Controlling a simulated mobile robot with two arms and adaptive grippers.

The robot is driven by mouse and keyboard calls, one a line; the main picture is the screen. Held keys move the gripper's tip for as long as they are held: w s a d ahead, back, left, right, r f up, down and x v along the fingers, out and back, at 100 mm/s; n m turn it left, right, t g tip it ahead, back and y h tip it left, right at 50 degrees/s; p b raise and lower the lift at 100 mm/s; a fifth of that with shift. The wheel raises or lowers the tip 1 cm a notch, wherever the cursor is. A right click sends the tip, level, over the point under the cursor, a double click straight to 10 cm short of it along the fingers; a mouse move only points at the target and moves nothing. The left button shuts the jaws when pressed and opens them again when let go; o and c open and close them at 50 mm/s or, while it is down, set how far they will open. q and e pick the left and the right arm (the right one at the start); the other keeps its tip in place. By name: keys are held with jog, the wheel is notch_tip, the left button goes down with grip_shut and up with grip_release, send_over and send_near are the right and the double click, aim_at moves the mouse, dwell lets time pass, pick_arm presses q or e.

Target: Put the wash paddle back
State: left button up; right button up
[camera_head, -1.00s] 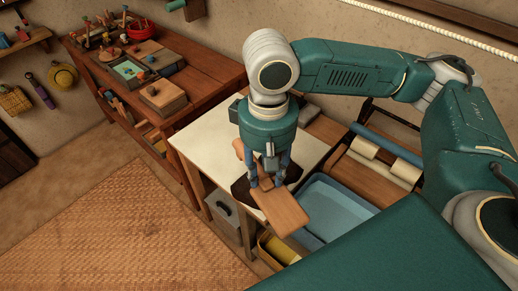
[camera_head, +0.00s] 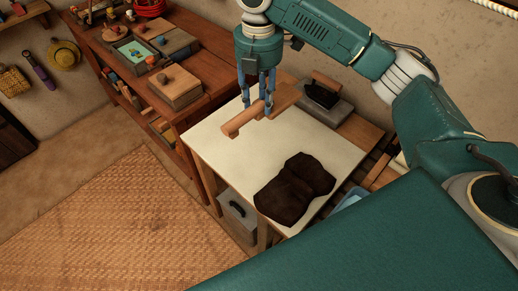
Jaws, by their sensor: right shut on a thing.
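The wash paddle (camera_head: 286,95) is a flat wooden board with a narrower handle toward the left. My right gripper (camera_head: 258,105) points down and is shut on it. The paddle appears held above the back part of the white-topped table (camera_head: 225,145), beside the workbench; the exact gap to the top is hard to tell. The fingers hide part of the paddle's middle. My left gripper is not in view.
A dark crumpled cloth (camera_head: 295,188) lies on the table's front part. A dark iron (camera_head: 322,94) with a wooden handle stands on a grey block behind the paddle. The cluttered wooden workbench (camera_head: 205,95) is at the left. A blue basin (camera_head: 352,198) is mostly hidden by my arm.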

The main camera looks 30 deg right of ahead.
aim_at(261, 114)
jog(key=f, duration=0.5)
jog(key=shift+s+d+p, duration=0.1)
jog(key=shift+s+p, duration=0.15)
jog(key=shift+p, duration=0.05)
notch_tip(261, 114, down, 11)
jog(key=shift+w+r+p, duration=0.1)
jog(key=shift+p, duration=0.4)
notch_tip(261, 114, down, 4)
jog(key=shift+r, duration=0.1)
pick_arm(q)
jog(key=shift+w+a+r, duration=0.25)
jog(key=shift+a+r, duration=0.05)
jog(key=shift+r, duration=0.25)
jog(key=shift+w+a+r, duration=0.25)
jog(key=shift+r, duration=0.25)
pick_arm(e)
jog(key=shift+f, duration=0.2)
jog(key=o, duration=1.3)
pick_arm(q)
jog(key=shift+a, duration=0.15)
pick_arm(e)
jog(key=shift+o, duration=0.2)
